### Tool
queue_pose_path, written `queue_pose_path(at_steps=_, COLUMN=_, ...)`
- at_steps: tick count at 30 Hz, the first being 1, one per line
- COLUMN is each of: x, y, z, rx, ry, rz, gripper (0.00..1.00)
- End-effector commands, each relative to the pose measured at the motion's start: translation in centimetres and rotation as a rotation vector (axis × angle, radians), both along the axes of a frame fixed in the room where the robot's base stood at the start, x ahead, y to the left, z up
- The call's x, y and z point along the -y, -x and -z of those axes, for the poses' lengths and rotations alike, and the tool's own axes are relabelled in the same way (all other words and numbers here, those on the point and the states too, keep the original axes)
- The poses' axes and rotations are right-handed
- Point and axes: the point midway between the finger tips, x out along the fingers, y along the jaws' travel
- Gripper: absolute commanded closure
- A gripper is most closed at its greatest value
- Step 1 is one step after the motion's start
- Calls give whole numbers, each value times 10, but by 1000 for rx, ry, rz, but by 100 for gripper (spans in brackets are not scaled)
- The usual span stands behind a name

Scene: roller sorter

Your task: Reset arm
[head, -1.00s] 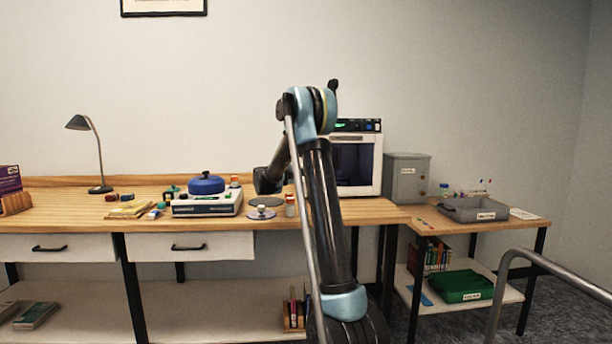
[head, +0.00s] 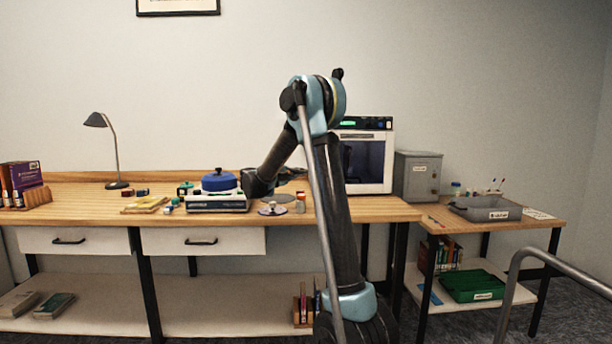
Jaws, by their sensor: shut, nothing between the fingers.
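My arm stands in front of the workbench in the head view, its upper link upright and its forearm bent down to the left over the bench. My gripper (head: 291,173) shows as a small dark shape pointing right from the wrist, above the bench top and partly behind the forearm. It is shut and empty. The fingertips are too small to make out clearly.
The workbench (head: 85,207) carries a white device with a blue lid (head: 219,181) just left of my wrist. A lamp (head: 110,150) stands further left. A white oven-like box (head: 372,160) and grey cabinet (head: 417,177) stand right of my arm.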

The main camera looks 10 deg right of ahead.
Motion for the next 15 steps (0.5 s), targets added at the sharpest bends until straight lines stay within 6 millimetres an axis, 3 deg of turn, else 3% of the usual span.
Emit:
queue_pose_path(at_steps=5, x=-4, y=3, z=-10, rx=7, ry=18, rz=-30, gripper=100)
queue_pose_path(at_steps=11, x=-2, y=2, z=-60, rx=32, ry=138, rz=-211, gripper=100)
queue_pose_path(at_steps=15, x=-11, y=7, z=-96, rx=31, ry=256, rz=-384, gripper=100)
